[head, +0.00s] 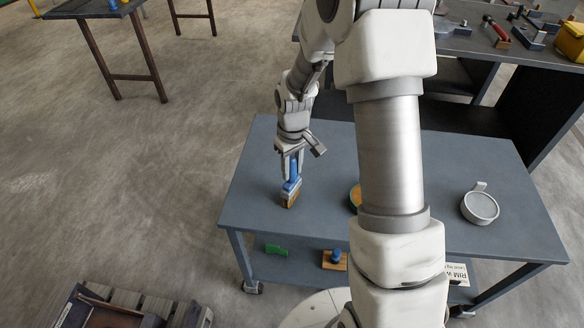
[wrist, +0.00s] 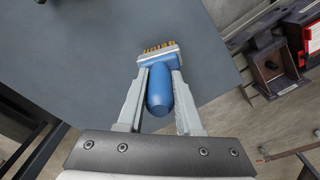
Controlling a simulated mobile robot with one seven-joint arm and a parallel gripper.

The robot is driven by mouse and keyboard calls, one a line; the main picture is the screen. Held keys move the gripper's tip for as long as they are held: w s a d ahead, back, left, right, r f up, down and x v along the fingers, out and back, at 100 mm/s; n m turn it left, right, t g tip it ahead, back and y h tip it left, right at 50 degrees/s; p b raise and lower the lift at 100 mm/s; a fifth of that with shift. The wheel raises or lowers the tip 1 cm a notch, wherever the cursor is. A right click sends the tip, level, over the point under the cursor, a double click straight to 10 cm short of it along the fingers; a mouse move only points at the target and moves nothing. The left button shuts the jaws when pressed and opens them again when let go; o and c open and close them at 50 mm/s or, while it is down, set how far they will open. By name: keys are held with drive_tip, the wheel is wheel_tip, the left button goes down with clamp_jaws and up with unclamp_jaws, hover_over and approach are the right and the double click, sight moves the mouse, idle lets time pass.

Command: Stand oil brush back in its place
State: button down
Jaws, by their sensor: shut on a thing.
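The oil brush (head: 291,185) has a blue handle and a pale head with tan bristles. It hangs bristles down over the left part of the grey cart top. In the wrist view its blue handle (wrist: 160,88) lies between the two fingers, with the bristles pointing away. My gripper (head: 291,168) is shut on the brush; its fingers also show in the wrist view (wrist: 158,95). I cannot tell whether the bristles touch the cart top. A round grey dish with a tab (head: 480,207) stands on the cart's right side. A round tan-topped thing (head: 355,197) is partly hidden behind my arm.
The grey cart top (head: 325,155) is mostly bare around the brush. Its lower shelf holds a green block (head: 276,250), a wooden block with a blue knob (head: 335,260) and a white sign (head: 457,273). A dark bench with tools (head: 505,50) stands behind at right.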

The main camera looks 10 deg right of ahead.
drive_tip(key=c, duration=0.6)
unclamp_jaws()
drive_tip(key=shift+o, duration=0.2)
drive_tip(key=shift+r, duration=0.1)
drive_tip(key=r+p, duration=0.1)
drive_tip(key=r, duration=0.7)
drive_tip(key=r+p, duration=0.1)
drive_tip(key=r, duration=0.3)
drive_tip(key=shift+s+r+p, duration=0.25)
drive_tip(key=shift+p, duration=0.05)
drive_tip(key=s+r+m+t, duration=0.2)
drive_tip(key=s+r+t, duration=0.1)
drive_tip(key=s+r, duration=0.7)
drive_tip(key=s+r+m+t, duration=0.2)
drive_tip(key=s+r, duration=0.4)
drive_tip(key=s, duration=0.5)
drive_tip(key=shift+s+m, duration=0.3)
drive_tip(key=shift+s, duration=0.05)
wheel_tip(320, 180, up, 8)
drive_tip(key=p, duration=0.7)
drive_tip(key=shift+p, duration=0.4)
